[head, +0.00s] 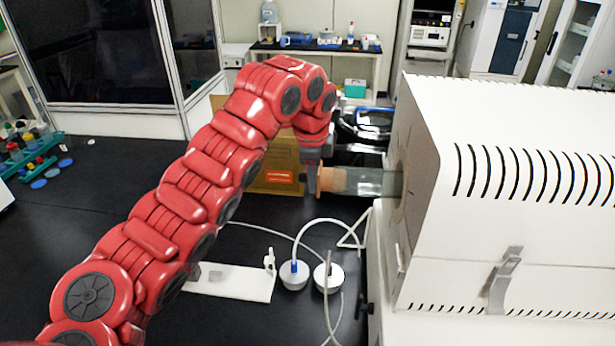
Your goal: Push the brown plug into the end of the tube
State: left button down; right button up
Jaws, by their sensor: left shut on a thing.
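The glass tube (378,183) sticks out to the left from the round opening in the side of the white furnace-like housing. The brown plug (333,180) is at the tube's left end, in line with it. Part of the plug seems to show through the glass, but I cannot tell how deep it sits. My left gripper (313,178) is shut on the plug's outer left side. Its fingers are seen edge-on and partly hidden by the wrist. My right gripper is not in view.
The white slotted housing (425,150) fills the right side. A cardboard box (272,165) stands behind my left arm. Two round white fittings with hoses (293,275) and a white plate (232,282) lie on the black bench below. Coloured bottles in a green rack (28,150) are at far left.

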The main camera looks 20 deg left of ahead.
pick_arm(q)
jog(key=shift+w+d, duration=0.15)
jog(key=shift+d, duration=0.55)
jog(key=shift+w+d, duration=0.1)
jog(key=shift+d, duration=0.55)
jog(key=shift+b, duration=0.4)
jog(key=c, duration=0.6)
grip_release()
